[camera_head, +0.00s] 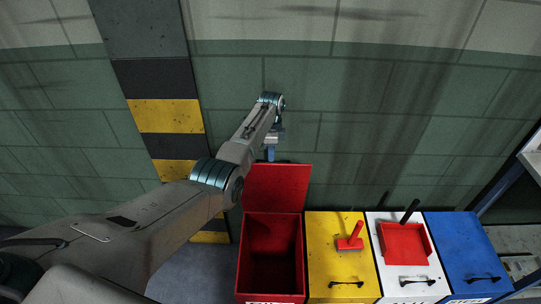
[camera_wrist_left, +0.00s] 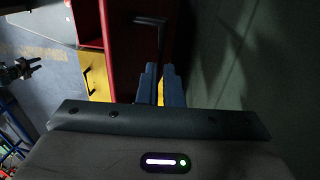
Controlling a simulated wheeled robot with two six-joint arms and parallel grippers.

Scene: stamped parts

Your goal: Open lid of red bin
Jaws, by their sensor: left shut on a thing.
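The red bin (camera_head: 241,262) stands at the left end of a row of bins, its dark inside showing from above. Its red lid (camera_head: 278,186) is raised, standing up at the back near the wall. My left gripper (camera_head: 270,153) is at the lid's upper edge. In the left wrist view the left gripper (camera_wrist_left: 160,85) is shut on a thin black handle (camera_wrist_left: 152,20) beside a red panel. The finger contact is partly dark. My right gripper (camera_wrist_left: 36,67) shows small at the left of that view, its two fingers apart and empty. It is not in the head view.
A yellow bin (camera_head: 325,265) with a red tool (camera_head: 350,240) on its lid, a white bin (camera_head: 412,278) with a red dustpan (camera_head: 405,243), and a blue bin (camera_head: 455,250) stand to the right. A green block wall (camera_head: 400,130) rises close behind.

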